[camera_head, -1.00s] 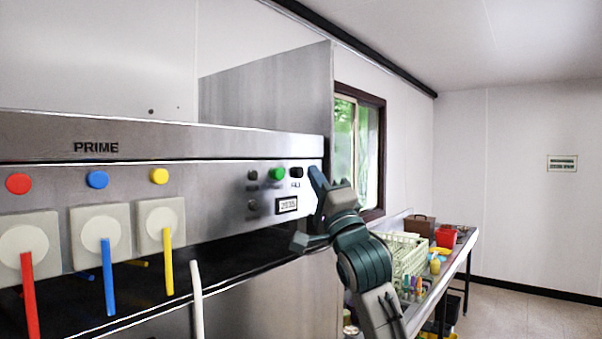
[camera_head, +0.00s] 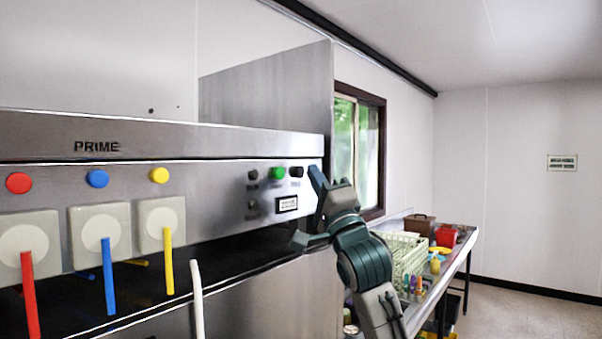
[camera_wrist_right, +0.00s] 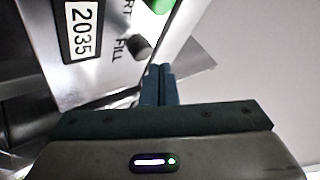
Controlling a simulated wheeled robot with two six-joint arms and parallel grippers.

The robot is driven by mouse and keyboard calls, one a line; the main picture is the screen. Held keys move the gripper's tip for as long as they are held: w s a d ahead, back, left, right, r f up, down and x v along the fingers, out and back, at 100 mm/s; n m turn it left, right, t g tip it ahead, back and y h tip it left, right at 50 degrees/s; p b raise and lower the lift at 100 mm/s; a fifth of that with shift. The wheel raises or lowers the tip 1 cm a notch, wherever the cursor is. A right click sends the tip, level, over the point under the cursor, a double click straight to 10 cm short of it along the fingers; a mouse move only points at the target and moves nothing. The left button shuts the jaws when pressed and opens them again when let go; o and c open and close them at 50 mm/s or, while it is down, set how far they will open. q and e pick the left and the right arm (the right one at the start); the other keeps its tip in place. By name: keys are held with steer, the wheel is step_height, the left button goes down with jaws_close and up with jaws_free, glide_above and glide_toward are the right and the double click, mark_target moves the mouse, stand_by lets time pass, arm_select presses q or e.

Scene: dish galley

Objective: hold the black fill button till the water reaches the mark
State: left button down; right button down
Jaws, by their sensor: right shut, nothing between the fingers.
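The black fill button (camera_head: 296,171) is at the right end of the steel machine's front panel (camera_head: 225,190). In the right wrist view the button (camera_wrist_right: 139,47) stands out beside the printed word FILL. My right gripper (camera_head: 314,170) is just right of the button in the head view. In the right wrist view its two fingers (camera_wrist_right: 160,72) are shut together with nothing between them, and their tips look beside the button, not clearly on it. I cannot tell whether they touch. No water or mark is visible. My left gripper is not in view.
A green button (camera_head: 277,173) sits just left of the fill button. Red (camera_head: 18,183), blue (camera_head: 97,179) and yellow (camera_head: 159,175) buttons and hanging coloured tubes are farther left. A table with a dish rack (camera_head: 408,255) stands behind my right arm.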

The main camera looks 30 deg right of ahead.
steer(key=shift+w, duration=0.2)
stand_by(0.6)
steer(key=shift+w+a, duration=0.2)
steer(key=shift+w, duration=0.05)
steer(key=shift+w+a, duration=0.15)
steer(key=shift+w, duration=0.25)
stand_by(0.7)
steer(key=shift+s, duration=0.1)
stand_by(2.8)
steer(key=shift+s+d+b, duration=0.35)
steer(key=shift+s+b, duration=0.15)
steer(key=shift+s, duration=0.15)
steer(key=shift+s+d+b, duration=0.3)
steer(key=shift+s+b, duration=0.25)
steer(key=shift+s, duration=0.25)
steer(key=shift+s+d+b, duration=0.3)
steer(key=shift+s+b, duration=0.2)
steer(key=shift+s, duration=0.25)
steer(key=shift+s+d+b, duration=0.3)
steer(key=shift+s+b, duration=0.25)
steer(key=shift+s, duration=0.25)
